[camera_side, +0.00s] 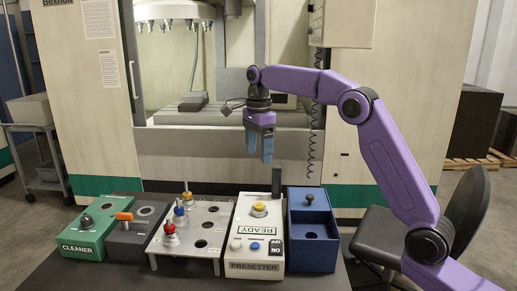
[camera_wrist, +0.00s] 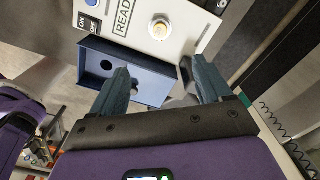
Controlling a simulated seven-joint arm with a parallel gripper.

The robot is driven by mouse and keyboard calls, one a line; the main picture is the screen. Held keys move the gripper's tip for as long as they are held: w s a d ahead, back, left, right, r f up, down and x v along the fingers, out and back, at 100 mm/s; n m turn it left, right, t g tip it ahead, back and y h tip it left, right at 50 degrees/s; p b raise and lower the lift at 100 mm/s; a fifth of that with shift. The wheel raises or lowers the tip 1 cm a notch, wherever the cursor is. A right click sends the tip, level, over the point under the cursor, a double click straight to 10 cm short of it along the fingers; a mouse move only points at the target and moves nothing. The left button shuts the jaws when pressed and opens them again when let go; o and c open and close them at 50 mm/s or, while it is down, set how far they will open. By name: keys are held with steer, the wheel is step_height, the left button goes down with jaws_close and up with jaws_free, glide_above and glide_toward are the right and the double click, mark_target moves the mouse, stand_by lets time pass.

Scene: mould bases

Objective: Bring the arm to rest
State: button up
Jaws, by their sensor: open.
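My purple arm (camera_side: 385,150) reaches in from the right and bends down over the bench. My gripper (camera_side: 260,158) hangs with its blue fingers pointing down, above the white presetter box (camera_side: 241,217) and clear of it. In the wrist view the two fingers of my gripper (camera_wrist: 156,70) stand apart with nothing held between them. The presetter (camera_wrist: 190,15) and the open blue box (camera_wrist: 147,88) lie below and beyond the fingers.
On the bench (camera_side: 190,277) stand a green cleaner box (camera_side: 90,240), a dark grey box (camera_side: 125,245) with an orange-handled part, a metal rack (camera_side: 205,250) with several coloured-top holders, and the blue box (camera_side: 313,255). A machine with an open front stands behind; a chair (camera_side: 380,240) stands right.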

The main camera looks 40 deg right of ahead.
stand_by(0.3)
steer(key=s+a+f+n, duration=0.2)
steer(key=s+a+n, duration=0.3)
steer(key=s+n, duration=0.45)
steer(key=s+a+f+n, duration=0.2)
steer(key=s+a+n, duration=0.3)
steer(key=s+n, duration=0.45)
steer(key=s+d+f+n, duration=0.2)
steer(key=s+n, duration=0.2)
steer(key=s, duration=0.3)
steer(key=s+d+f+n, duration=0.2)
steer(key=s+n, duration=0.3)
steer(key=s, duration=0.3)
steer(key=s+d+f+n, duration=0.2)
steer(key=s+f+n, duration=0.1)
steer(key=s, duration=0.4)
steer(key=shift+s+f+n, duration=0.25)
steer(key=shift+f+n, duration=0.05)
steer(key=shift+n, duration=0.6)
